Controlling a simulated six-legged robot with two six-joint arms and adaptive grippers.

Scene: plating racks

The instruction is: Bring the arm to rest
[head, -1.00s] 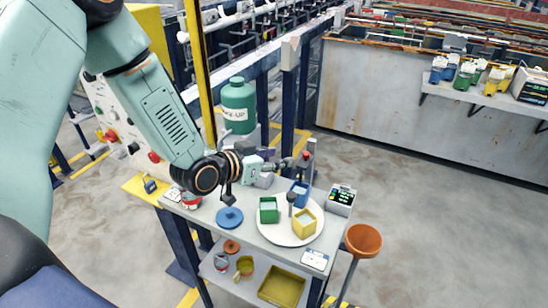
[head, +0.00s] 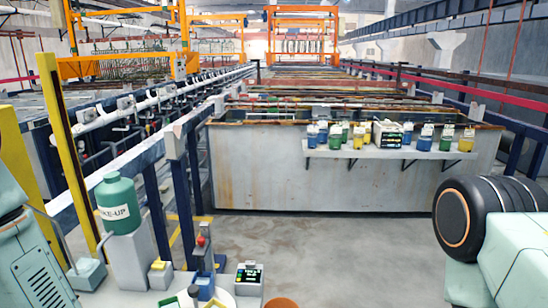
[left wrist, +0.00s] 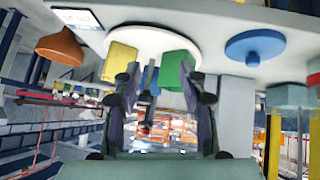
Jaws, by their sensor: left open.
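My left gripper (left wrist: 158,72) is in the left wrist view, where the scene looks upside down. Its two dark fingers are apart, with nothing held between them. Beyond the fingers are a white round plate (left wrist: 140,40), a yellow cup (left wrist: 119,62) and a green cup (left wrist: 174,70). The fingers overlap the cups in the picture; I cannot tell the gap. In the head view my left arm (head: 38,270) shows only at the lower left edge, and its gripper is out of frame. Part of my right arm (head: 500,255) is at the right edge; its gripper is not seen.
The small table's far end, with a display box (head: 249,275) and blue cup (head: 206,286), is at the bottom. A green MAKE-UP bottle (head: 118,205) stands behind it. A wall shelf (head: 390,153) holds several bottles. In the wrist view are a blue lid (left wrist: 255,46) and orange funnel (left wrist: 61,47).

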